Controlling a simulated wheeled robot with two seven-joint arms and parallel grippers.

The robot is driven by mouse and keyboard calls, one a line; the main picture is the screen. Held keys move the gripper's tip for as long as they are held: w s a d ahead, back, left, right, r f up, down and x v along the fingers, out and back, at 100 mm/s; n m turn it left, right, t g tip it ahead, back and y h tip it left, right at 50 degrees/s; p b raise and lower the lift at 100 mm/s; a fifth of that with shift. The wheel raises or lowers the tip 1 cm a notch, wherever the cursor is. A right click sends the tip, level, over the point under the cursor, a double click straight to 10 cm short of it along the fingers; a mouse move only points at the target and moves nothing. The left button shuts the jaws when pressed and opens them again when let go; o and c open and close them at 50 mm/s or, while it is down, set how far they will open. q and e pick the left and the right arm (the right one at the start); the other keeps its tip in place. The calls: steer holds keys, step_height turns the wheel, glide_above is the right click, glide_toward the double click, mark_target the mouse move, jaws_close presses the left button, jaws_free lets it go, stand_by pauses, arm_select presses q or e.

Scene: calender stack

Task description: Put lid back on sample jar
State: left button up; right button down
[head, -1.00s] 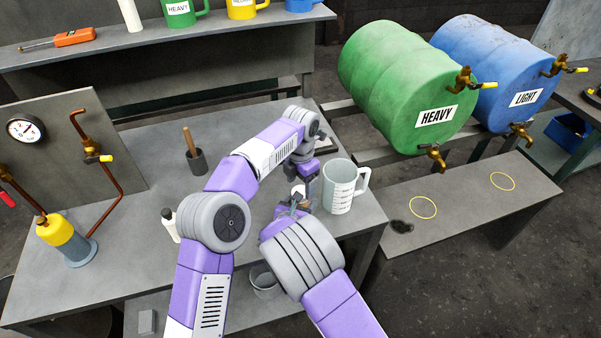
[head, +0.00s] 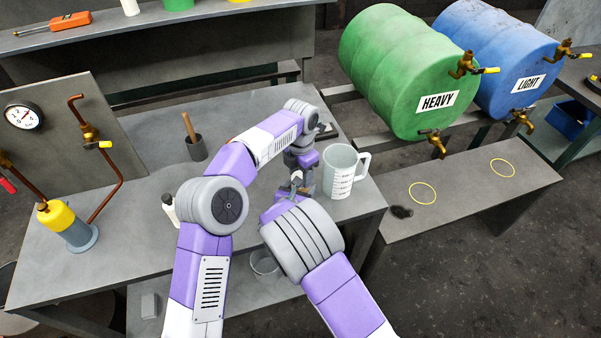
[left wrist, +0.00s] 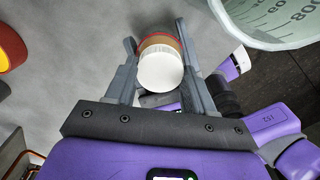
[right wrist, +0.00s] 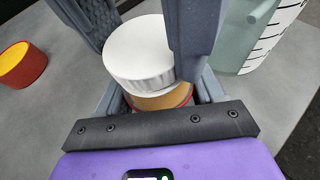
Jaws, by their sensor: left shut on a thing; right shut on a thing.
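The white ribbed lid (right wrist: 138,50) is between the fingers of my left gripper (left wrist: 155,32), which comes down from above. It also shows in the left wrist view (left wrist: 160,72). The sample jar (right wrist: 162,97), orange-brown with a red band, is directly beneath the lid, between the fingers of my right gripper (right wrist: 160,88). The lid overlaps the jar's top and looks slightly off-centre; I cannot tell whether it is seated.
A clear measuring jug (head: 340,172) stands close right of the grippers. A red and yellow container (right wrist: 22,65) is on the bench nearby.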

arm_select(q)
steer(key=m, duration=0.3)
steer(key=o, duration=1.2)
steer(key=shift+c, duration=0.2)
steer(key=shift+r, duration=2.25)
steer(key=shift+c, duration=0.4)
